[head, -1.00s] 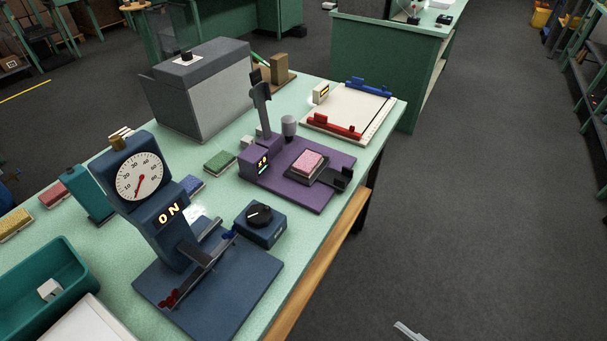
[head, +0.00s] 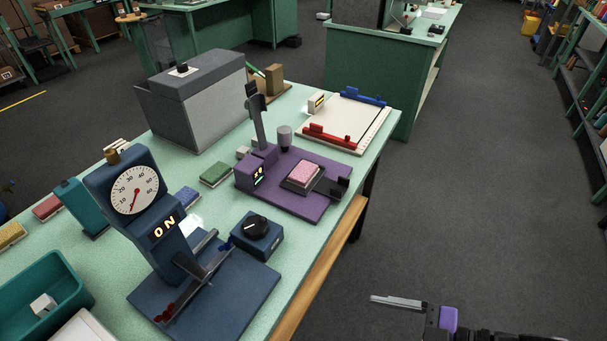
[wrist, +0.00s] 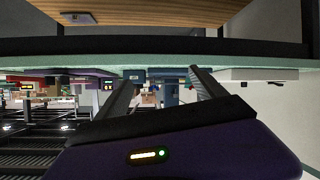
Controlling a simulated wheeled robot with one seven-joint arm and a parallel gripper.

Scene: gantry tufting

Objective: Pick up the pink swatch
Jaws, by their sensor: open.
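The pink swatch (head: 304,173) lies in a dark frame on the purple device (head: 288,202), near the table's right edge. My gripper (head: 373,299) is at the lower right of the head view, over the floor and off the table's edge, well apart from the swatch. In the wrist view my gripper (wrist: 163,82) has its two fingers spread with nothing between them. I cannot make out the pink swatch in the wrist view.
A blue dial machine (head: 140,205) and a small knob box (head: 258,236) stand nearer on the table. A grey box (head: 200,100) stands behind. A white board (head: 345,120) with red and blue clamps lies at the far end. Open floor is at right.

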